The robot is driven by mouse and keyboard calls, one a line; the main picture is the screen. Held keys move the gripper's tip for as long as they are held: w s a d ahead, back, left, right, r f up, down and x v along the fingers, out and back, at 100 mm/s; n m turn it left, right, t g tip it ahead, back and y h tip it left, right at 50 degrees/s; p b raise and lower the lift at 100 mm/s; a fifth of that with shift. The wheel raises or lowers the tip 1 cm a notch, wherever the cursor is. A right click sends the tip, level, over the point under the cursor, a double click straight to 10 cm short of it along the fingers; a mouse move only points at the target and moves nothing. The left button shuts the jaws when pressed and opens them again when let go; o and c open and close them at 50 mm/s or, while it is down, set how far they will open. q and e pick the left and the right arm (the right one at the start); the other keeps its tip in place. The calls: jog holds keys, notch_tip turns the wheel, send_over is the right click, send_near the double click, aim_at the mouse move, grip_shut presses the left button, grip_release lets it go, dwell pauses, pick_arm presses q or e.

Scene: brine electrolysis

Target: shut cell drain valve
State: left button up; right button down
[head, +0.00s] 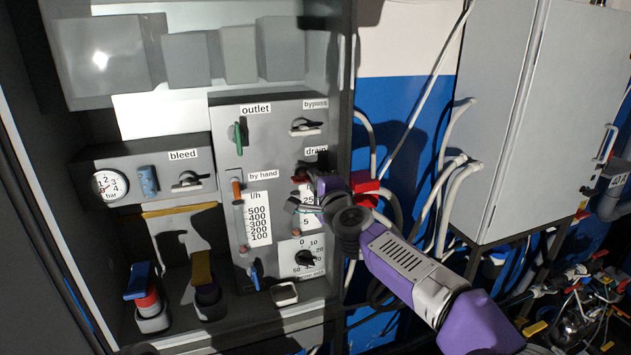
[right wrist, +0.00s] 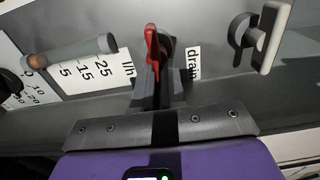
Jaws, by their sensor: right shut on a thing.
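The drain valve has a red lever (right wrist: 152,45) beside the "drain" label (right wrist: 192,62) in the right wrist view. In the head view the "drain" label (head: 316,151) shows on the grey panel, and my gripper largely hides the valve below it. My right gripper (head: 312,190) is at this valve. In the right wrist view its fingers (right wrist: 157,85) are close together on the red lever, which stands out beyond the fingertips along the picture's vertical. My left gripper is not in view.
Flow tubes, an orange by-hand knob (head: 236,188) and a dial (head: 306,258) are close to the gripper. A pale handle (right wrist: 271,38) shows near the drain valve. White hoses hang at the right.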

jog(key=c, duration=1.2)
grip_release()
jog(key=b+v, duration=0.2)
jog(key=v, duration=0.5)
jog(key=shift+s, duration=0.25)
